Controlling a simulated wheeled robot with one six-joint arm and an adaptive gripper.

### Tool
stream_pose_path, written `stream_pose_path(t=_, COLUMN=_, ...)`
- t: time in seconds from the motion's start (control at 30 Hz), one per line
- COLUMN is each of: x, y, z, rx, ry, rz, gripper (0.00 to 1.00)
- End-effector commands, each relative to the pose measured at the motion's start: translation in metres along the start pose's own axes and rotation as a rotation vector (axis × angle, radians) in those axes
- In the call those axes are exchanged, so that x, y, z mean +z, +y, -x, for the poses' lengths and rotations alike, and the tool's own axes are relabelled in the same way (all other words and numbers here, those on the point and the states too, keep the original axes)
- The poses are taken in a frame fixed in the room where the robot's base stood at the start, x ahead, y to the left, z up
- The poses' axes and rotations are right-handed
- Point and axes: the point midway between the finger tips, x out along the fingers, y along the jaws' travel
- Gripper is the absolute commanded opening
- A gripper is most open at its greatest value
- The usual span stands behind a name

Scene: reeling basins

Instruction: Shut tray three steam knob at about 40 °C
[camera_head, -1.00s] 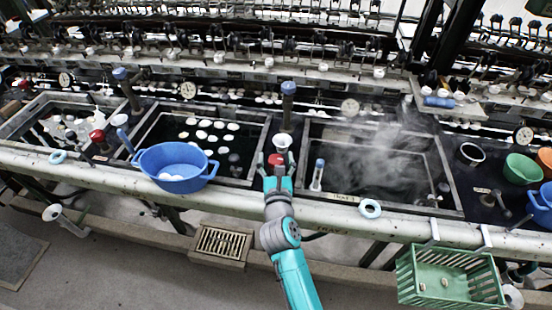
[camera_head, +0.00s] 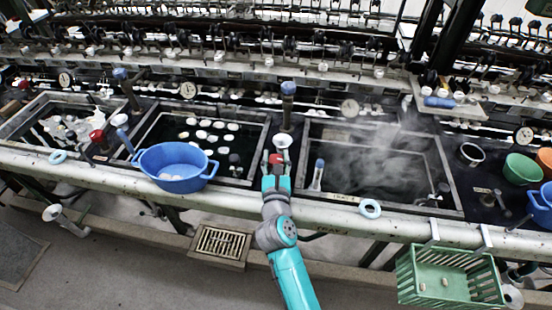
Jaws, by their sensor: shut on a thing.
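The tray marked as tray three (camera_head: 343,197) is the dark basin right of my arm, with steam (camera_head: 375,155) rising from its water. A red knob (camera_head: 276,158) stands on the divider at the basin's left, below a white funnel-like cup (camera_head: 283,140). My gripper (camera_head: 275,166) is shut on this red knob, and its fingers hide part of it. A round dial gauge (camera_head: 350,108) stands behind the tray; its reading is too small to make out.
A blue basin (camera_head: 172,168) sits on the front rail at the left. A green basket (camera_head: 448,277) hangs at the front right. Another red knob (camera_head: 97,135) is far left. A blue-topped post (camera_head: 288,105) rises behind my gripper.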

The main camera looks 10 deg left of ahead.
Motion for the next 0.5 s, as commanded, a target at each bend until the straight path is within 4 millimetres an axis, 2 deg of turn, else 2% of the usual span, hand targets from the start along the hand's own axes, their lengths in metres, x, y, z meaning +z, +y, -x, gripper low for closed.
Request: stream_pose_path(t=0.5, x=0.0012, y=0.0026, z=-0.0005, rx=-0.277, ry=-0.002, rz=0.001, gripper=0.10)
